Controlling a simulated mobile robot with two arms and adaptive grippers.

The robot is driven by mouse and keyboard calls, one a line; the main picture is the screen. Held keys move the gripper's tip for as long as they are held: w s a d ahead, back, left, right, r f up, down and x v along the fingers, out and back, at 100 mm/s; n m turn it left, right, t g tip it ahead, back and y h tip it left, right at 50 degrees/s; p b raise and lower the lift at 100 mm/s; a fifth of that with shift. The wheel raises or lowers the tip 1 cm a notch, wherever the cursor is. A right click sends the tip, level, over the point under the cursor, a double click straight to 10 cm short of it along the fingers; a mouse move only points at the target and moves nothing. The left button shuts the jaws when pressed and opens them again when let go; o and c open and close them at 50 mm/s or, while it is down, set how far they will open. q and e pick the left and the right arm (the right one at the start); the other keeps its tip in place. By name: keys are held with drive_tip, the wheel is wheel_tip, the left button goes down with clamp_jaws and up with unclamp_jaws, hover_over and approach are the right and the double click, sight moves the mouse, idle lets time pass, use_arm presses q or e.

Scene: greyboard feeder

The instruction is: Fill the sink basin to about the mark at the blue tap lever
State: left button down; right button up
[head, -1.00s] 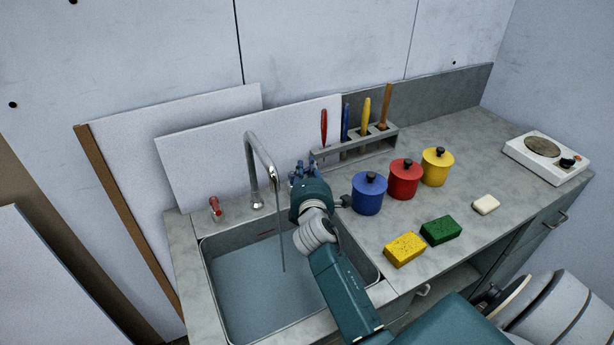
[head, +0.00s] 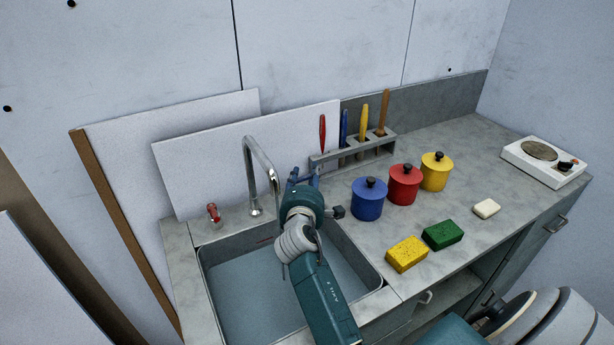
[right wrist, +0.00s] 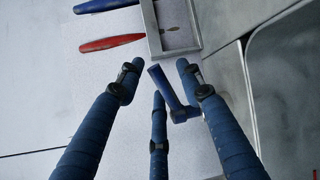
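The sink basin (head: 204,262) holds greyish-blue water (head: 250,290). A short red mark (head: 265,240) shows on its back wall, just above the water surface. The curved tap spout (head: 262,155) stands behind the basin. A small bit of a thin stream (head: 282,270) shows beside my arm. The red tap lever (head: 213,212) is left of the spout. My right gripper (head: 304,176) is right of the spout. In the right wrist view its fingers (right wrist: 160,72) are spread open around the blue tap lever (right wrist: 168,88); contact is unclear. My arm hides this lever in the head view. My left gripper is out of view.
A grey rack (head: 350,152) with upright tools stands behind the gripper. Blue (head: 367,202), red (head: 404,187) and yellow (head: 436,173) lidded pots stand to its right. Yellow (head: 406,254) and green (head: 442,236) sponges, white soap (head: 486,208) and a hotplate (head: 545,160) lie farther right.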

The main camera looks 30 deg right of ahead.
drive_tip(key=v, duration=0.7)
drive_tip(key=shift+s+a, duration=0.15)
drive_tip(key=shift+a, duration=0.05)
idle(7.1)
